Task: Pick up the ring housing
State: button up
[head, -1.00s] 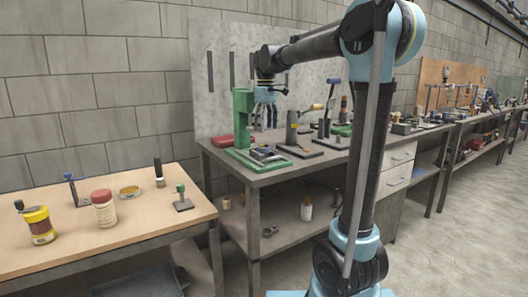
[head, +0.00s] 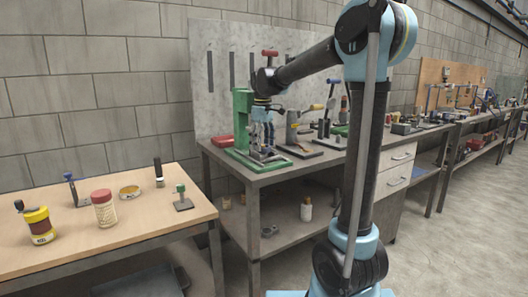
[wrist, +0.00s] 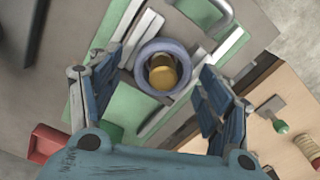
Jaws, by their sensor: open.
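The ring housing (wrist: 139,68), a grey-violet ring around a brass-coloured core (wrist: 163,76), sits on the bed of the green press in the wrist view. My gripper (wrist: 160,64) is open, with one blue finger on each side of the ring. Gaps show between the fingers and the ring, and nothing is held. In the head view my gripper (head: 262,147) is low over the press bed, beside the green press column (head: 242,118). The ring is too small and covered to make out there.
The green press stands close on the gripper's left. A grey clamp with a yellow handle (head: 293,128) stands close on the right. A wooden table (head: 150,218) at left bears jars and small tools.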

jog(key=c, duration=1.4)
jog(key=shift+o, duration=0.2)
